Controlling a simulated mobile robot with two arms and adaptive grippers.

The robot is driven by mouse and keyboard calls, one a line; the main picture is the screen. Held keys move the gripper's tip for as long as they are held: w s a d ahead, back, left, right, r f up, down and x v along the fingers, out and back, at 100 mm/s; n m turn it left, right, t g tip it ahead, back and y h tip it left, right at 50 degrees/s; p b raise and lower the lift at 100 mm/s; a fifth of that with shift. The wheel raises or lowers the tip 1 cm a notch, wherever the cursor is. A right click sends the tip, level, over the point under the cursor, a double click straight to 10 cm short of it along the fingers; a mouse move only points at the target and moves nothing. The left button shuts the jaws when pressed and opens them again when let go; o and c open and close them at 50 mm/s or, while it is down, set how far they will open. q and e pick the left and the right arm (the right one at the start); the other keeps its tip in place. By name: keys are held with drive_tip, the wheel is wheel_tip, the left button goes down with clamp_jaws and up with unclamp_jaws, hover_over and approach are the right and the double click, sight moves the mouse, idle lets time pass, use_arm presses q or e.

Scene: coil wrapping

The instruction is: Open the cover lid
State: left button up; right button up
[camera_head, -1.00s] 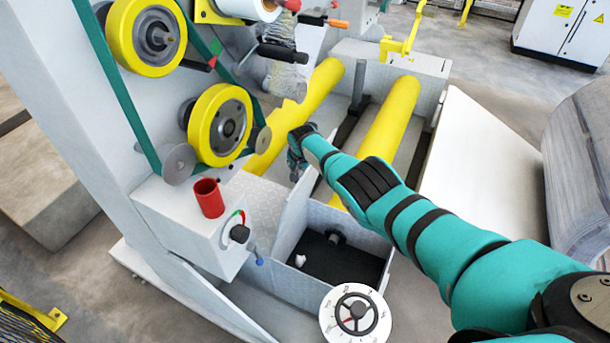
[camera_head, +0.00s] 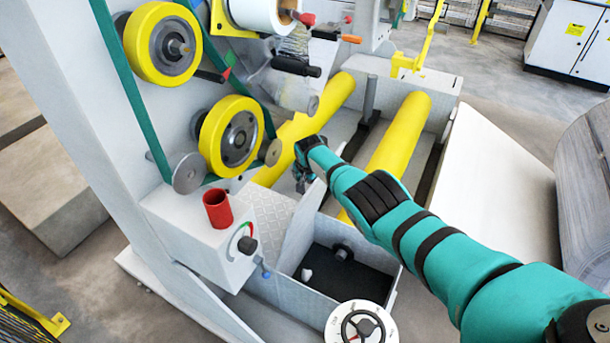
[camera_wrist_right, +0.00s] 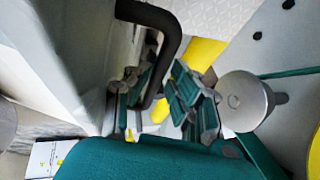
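The cover lid (camera_head: 303,226) is a light grey panel standing raised and tilted along the left edge of an open box (camera_head: 385,262) with a dark interior. In the right wrist view a pale flat panel (camera_wrist_right: 75,40), apparently the lid, fills the left side. A black bent handle (camera_wrist_right: 170,45) reaches from it down to my right gripper (camera_wrist_right: 165,98). The fingers stand apart, with the handle's lower end between them near the left finger; I cannot tell whether they touch it. In the head view my right gripper (camera_head: 303,178) is at the lid's upper end. My left gripper is not in view.
Left of the box is a machine housing with a red cup (camera_head: 217,208) and a small knob (camera_head: 247,246). A dial (camera_head: 361,326) stands at the box's front. Yellow rollers (camera_head: 398,140) lie behind; yellow wheels (camera_head: 230,136) are mounted above left.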

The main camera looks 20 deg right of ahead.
drive_tip(key=shift+v, duration=1)
drive_tip(key=v, duration=1)
drive_tip(key=shift+a, duration=0.1)
